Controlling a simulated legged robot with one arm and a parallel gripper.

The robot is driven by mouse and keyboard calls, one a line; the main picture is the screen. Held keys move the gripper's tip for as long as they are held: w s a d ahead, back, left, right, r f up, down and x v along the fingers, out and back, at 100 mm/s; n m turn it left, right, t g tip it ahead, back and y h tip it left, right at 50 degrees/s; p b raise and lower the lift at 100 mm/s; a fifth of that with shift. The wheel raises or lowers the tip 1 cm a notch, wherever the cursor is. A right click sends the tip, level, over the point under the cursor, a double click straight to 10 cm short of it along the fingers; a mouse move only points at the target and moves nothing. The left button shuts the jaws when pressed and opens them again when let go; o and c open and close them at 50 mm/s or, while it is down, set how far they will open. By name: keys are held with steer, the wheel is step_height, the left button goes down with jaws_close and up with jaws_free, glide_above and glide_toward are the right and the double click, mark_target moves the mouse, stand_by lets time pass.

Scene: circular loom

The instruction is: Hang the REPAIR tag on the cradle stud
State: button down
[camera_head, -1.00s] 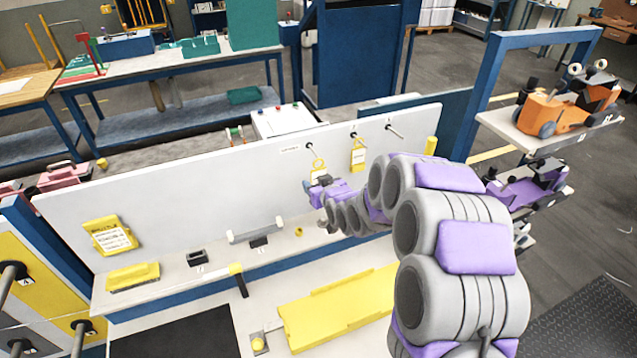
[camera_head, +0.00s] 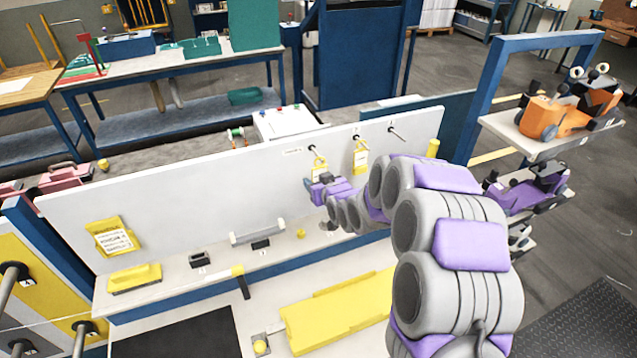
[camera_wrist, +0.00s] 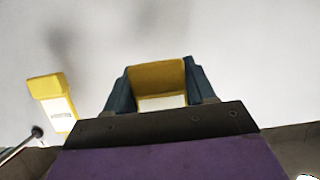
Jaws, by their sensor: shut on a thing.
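My gripper (camera_head: 318,181) is shut on a yellow tag (camera_wrist: 157,78), seen between its two dark fingers in the wrist view. In the head view the held tag's yellow loop (camera_head: 319,160) stands above the gripper, close under the left stud (camera_head: 312,148) on the white panel. I cannot tell whether the loop is around that stud or in front of it. The held tag's writing is hidden or too small to read. A second yellow tag (camera_head: 360,162) hangs at the middle stud; it also shows in the wrist view (camera_wrist: 55,103), its print unreadable.
The white panel (camera_head: 200,185) rises behind a ledge with a grey roller (camera_head: 257,234) and small dark blocks. The right stud (camera_head: 397,133) is bare. A yellow card (camera_head: 112,238) is at the panel's left.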

steer(key=shift+s+f, duration=0.1)
steer(key=shift+f, duration=0.15)
steer(key=shift+c, duration=1.5)
jaws_free()
steer(key=b+v, duration=0.1)
steer(key=v, duration=0.8)
steer(key=shift+f, duration=0.3)
